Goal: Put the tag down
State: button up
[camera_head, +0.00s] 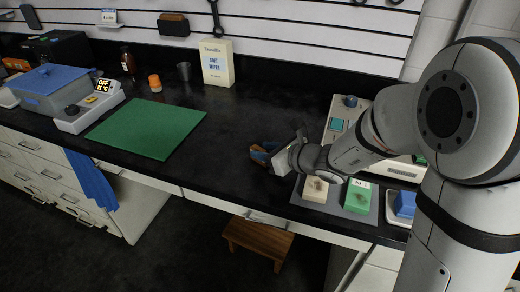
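My gripper (262,152) is low over the black bench at the middle right, in front of the grey instrument. A small orange-brown and blue shape shows at its fingertips, too small to tell whether it is finger parts or a held thing. I cannot tell whether the fingers are open or shut. No tag can be made out for certain. A small white label with a letter lies on the green block (357,199), on a grey tray (335,208) beside a cream block (316,190).
A green mat (150,128) lies at left, near a blue-lidded bath (52,84) with a display. A wipes box (216,63), metal cup (184,71) and bottles stand behind. The grey instrument (340,118) is behind my arm. A blue block (404,204) sits right. The middle bench is clear.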

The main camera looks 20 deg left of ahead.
jog(key=v, duration=1)
jog(key=shift+p, duration=0.3)
jog(key=s+n+g, duration=0.1)
jog(key=s+n, duration=0.1)
jog(key=s+d+n+g+h, duration=0.1)
jog(key=s+n, duration=0.1)
jog(key=n, duration=0.1)
jog(key=s+d+n+g, duration=0.1)
jog(key=s+n, duration=0.1)
jog(key=shift+s+f+n, duration=0.1)
jog(key=shift+n, duration=0.2)
jog(key=s+d+n+h, duration=0.4)
jog(key=d+n+h, duration=0.1)
jog(key=d+n, duration=0.3)
jog(key=s+d+n+h, duration=0.4)
jog(key=d+n+h, duration=0.2)
jog(key=d, duration=0.4)
jog(key=shift+s+d+n+g, duration=0.2)
jog(key=shift+d+n+g, duration=0.2)
jog(key=shift+n, duration=0.5)
jog(key=shift+o, duration=0.5)
notch_tip(320, 180, up, 6)
jog(key=p, duration=0.5)
jog(key=shift+s+f, duration=0.15)
jog(key=shift+f, duration=0.2)
